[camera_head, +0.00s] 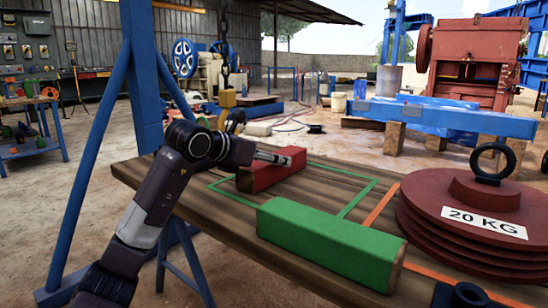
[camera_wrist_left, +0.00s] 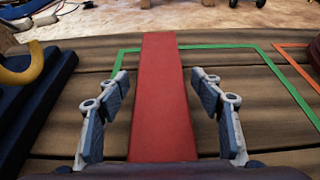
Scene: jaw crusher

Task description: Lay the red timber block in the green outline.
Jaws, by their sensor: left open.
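The red timber block (camera_head: 270,172) lies on the wooden table, across the left end of the green outline (camera_head: 359,199). In the left wrist view the red block (camera_wrist_left: 163,100) runs away from me, and its far end sticks out past the outline's far line (camera_wrist_left: 225,46). My left gripper (camera_head: 274,157) is at the block. Its open fingers (camera_wrist_left: 162,88) stand on either side of the block, with gaps visible on both sides. The head view does not show the fingers clearly. My right gripper is not in view.
A green block (camera_head: 325,240) lies on the table's near side, by the outline. An orange line (camera_head: 380,207) runs between outline and weights. A blue post (camera_head: 143,75) stands behind my left arm.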

